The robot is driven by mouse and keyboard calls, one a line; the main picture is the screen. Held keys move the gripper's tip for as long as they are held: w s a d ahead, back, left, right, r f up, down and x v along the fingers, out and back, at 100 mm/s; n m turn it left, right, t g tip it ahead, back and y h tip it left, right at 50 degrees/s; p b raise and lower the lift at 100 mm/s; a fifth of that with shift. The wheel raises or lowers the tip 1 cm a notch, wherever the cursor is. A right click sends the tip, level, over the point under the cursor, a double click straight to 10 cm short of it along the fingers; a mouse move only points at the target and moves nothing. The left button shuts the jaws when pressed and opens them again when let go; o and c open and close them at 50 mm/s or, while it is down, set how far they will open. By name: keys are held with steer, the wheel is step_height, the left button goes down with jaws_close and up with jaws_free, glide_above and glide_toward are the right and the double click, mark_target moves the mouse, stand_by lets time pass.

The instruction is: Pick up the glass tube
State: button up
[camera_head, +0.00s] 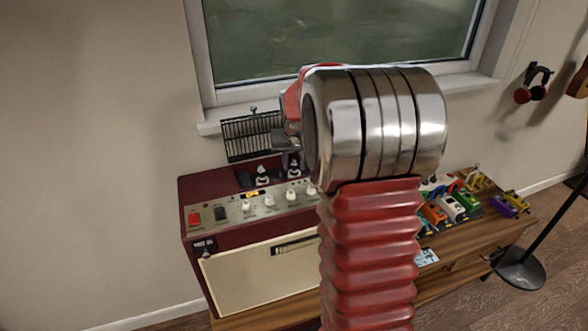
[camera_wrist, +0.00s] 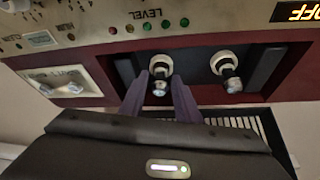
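Two small glass tubes stand in sockets on top of a maroon amplifier (camera_head: 250,240). In the wrist view one glass tube (camera_wrist: 160,74) shows between the two purple-grey fingers of my gripper (camera_wrist: 160,82). The fingers are apart, with a visible gap on each side of this tube. The other glass tube (camera_wrist: 228,72) stands to the right, outside the fingers. In the head view one tube (camera_head: 262,174) is clear to the left, and the other (camera_head: 294,164) is just below my gripper, partly hidden by it and my arm.
A black grille (camera_head: 250,138) stands upright behind the tubes, close to my gripper. Knobs (camera_head: 270,201) line the amplifier's front. A window (camera_head: 340,40) is behind. Colourful pedals (camera_head: 450,207) sit on the wooden cabinet (camera_head: 455,265) to the right.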

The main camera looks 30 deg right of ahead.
mark_target(294, 158)
steer(key=shift+c, duration=0.3)
steer(key=c, duration=0.5)
step_height(294, 158, up, 10)
steer(key=shift+r, duration=0.1)
stand_by(0.3)
stand_by(0.4)
